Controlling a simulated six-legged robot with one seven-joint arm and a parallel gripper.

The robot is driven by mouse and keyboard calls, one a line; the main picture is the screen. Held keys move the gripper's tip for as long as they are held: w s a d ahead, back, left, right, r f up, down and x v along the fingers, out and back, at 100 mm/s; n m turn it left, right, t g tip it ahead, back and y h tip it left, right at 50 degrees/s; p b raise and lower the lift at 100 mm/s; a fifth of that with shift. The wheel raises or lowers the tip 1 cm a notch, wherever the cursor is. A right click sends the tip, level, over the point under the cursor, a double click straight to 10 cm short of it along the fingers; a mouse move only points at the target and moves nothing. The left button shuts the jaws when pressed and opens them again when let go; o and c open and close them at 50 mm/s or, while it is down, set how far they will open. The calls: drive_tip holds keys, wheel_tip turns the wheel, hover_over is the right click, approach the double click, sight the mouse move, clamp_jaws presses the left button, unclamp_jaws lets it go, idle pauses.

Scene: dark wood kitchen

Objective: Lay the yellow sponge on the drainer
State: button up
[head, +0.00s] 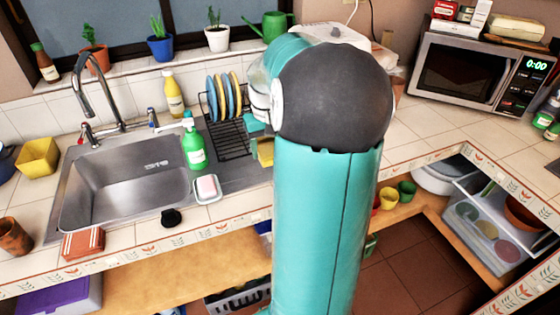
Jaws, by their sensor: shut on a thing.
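A yellow sponge (266,154) shows just under my gripper (262,137), which is shut on it. My arm hides part of the sponge and the fingers, so the gap below it is hard to judge. The black wire dish drainer (230,142) stands just left of the sponge, with several blue and yellow plates upright at its back. The front part of its rack looks bare. The grey metal drainboard (240,177) of the sink lies in front of and below the rack.
A green soap bottle (194,146) and a pink soap bar in a dish (207,188) stand left of the drainer. The sink (125,185) and tap (98,95) are further left. A yellow bottle (173,93) stands behind. My arm hides the counter right of the drainer.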

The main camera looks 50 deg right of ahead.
drive_tip(key=d+f, duration=0.6)
drive_tip(key=d, duration=0.1)
drive_tip(key=shift+s+f, duration=0.15)
drive_tip(key=shift+f, duration=0.15)
drive_tip(key=shift+d+f, duration=0.1)
drive_tip(key=shift+f, duration=1.7)
drive_tip(key=shift+f, duration=0.15)
drive_tip(key=o, duration=1)
drive_tip(key=shift+c, duration=0.2)
